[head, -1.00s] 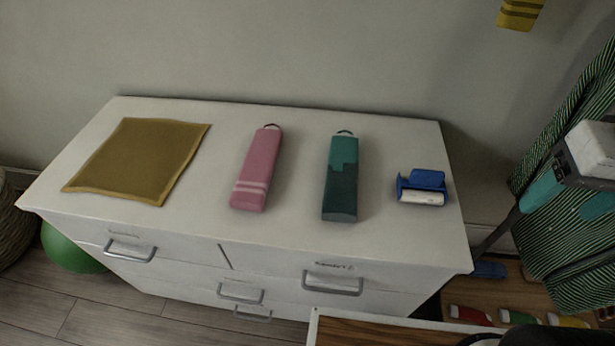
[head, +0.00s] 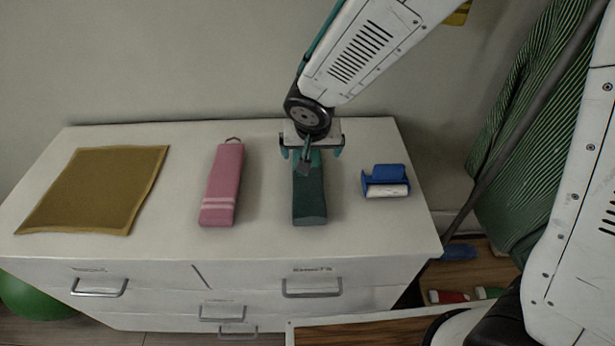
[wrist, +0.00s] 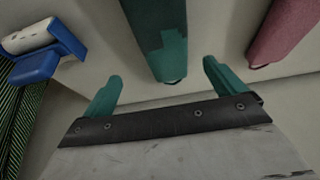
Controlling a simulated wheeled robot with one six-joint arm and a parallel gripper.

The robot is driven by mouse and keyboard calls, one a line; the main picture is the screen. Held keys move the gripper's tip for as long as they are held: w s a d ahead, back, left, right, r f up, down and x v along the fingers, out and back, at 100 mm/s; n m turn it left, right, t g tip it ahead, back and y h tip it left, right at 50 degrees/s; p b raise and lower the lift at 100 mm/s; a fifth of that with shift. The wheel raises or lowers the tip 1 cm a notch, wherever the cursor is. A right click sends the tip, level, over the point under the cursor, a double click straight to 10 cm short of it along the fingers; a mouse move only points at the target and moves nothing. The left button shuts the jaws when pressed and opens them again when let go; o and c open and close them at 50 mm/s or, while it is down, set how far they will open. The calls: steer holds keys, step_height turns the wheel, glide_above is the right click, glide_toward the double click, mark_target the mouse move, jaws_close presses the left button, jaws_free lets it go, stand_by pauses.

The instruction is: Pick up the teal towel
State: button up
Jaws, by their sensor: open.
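The teal towel (head: 309,201) is a long folded bundle on top of the white dresser, right of the pink towel. Its back end, with the hanging loop, is hidden by my gripper (head: 311,152) in the head view. My gripper is open and empty, just above that back end. In the wrist view the teal towel (wrist: 157,38) runs from the top edge down to its loop, between the lines of the two teal fingers of my gripper (wrist: 160,85). The fingertips appear apart from the towel, and I cannot tell the exact height gap.
The pink towel (head: 222,185) lies to the left and a mustard cloth (head: 95,190) lies flat farther left. A blue and white item (head: 385,182) sits close on the right. The wall stands behind the white dresser (head: 260,242). A green striped cloth (head: 525,140) hangs at the right.

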steer(key=x, duration=0.4)
steer(key=s+a+x, duration=0.1)
steer(key=x, duration=0.2)
steer(key=shift+f, duration=0.35)
steer(key=shift+w+f, duration=0.3)
steer(key=shift+f, duration=0.2)
steer(key=c, duration=1.2)
